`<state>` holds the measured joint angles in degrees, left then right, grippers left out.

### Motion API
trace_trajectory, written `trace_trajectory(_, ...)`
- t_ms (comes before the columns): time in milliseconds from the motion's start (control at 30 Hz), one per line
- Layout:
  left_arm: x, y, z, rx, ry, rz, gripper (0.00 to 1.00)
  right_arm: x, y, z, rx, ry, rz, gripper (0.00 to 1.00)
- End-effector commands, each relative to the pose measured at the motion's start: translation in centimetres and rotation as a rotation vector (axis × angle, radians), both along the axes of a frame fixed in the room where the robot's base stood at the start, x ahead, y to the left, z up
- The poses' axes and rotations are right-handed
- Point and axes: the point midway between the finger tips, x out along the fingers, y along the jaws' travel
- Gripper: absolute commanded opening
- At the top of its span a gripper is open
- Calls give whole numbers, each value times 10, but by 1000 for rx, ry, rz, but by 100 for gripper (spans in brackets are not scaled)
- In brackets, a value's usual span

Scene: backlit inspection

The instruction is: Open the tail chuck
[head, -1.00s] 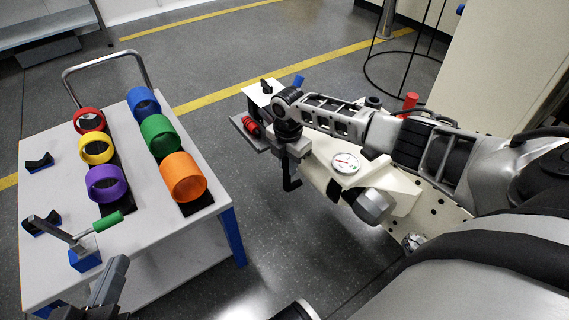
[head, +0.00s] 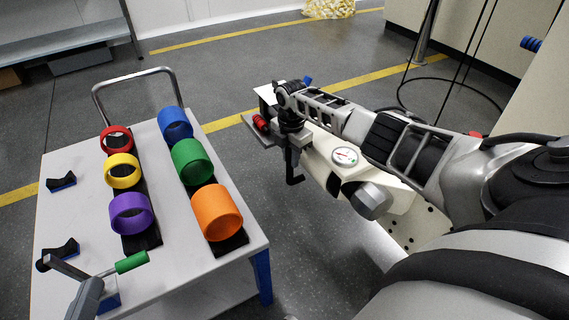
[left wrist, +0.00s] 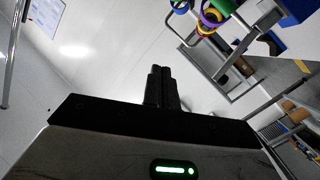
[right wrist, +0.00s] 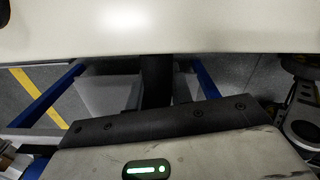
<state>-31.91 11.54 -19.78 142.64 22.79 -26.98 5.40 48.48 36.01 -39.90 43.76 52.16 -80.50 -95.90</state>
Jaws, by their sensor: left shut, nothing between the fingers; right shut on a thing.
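The cream machine (head: 385,195) stands on the right, with a round dial (head: 344,156) and a grey cylinder (head: 371,201) on it. At its far end a red ribbed part (head: 261,122) sits by a grey plate; I cannot tell whether this is the tail chuck. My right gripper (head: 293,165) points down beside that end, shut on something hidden. Its dark fingers also show in the right wrist view (right wrist: 156,80), below a cream surface.
A white cart (head: 75,215) on the left carries several coloured rings, such as the orange ring (head: 217,212), on black strips. Open floor (head: 310,235) lies between cart and machine.

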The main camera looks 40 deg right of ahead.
Motion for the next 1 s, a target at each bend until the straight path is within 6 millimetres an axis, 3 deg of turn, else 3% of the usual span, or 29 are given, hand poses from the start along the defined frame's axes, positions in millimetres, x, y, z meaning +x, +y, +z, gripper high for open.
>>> trace_trajectory(367, 0, 0, 4, -8, -9, 1, 0, 2, -1, 2, 3, -2, 1, 0)
trace_trajectory(400, 0, 0, 4, -8, -9, 1, 0, 2, -1, 2, 3, -2, 1, 27)
trace_trajectory(467, 0, 0, 4, -9, -10, 1, 0, 2, -1, 2, 2, -2, 1, 41)
trace_trajectory(767, 0, 1, 6, -6, -11, 2, 0, 1, -1, 3, 1, 0, -1, 41)
trace_trajectory(933, 2, 2, 13, 30, -18, 9, 0, 1, -1, 23, 1, -1, 0, 41)
trace_trajectory(1000, 0, 3, 4, 76, 7, 10, 0, 1, -1, 38, 1, -2, 0, 41)
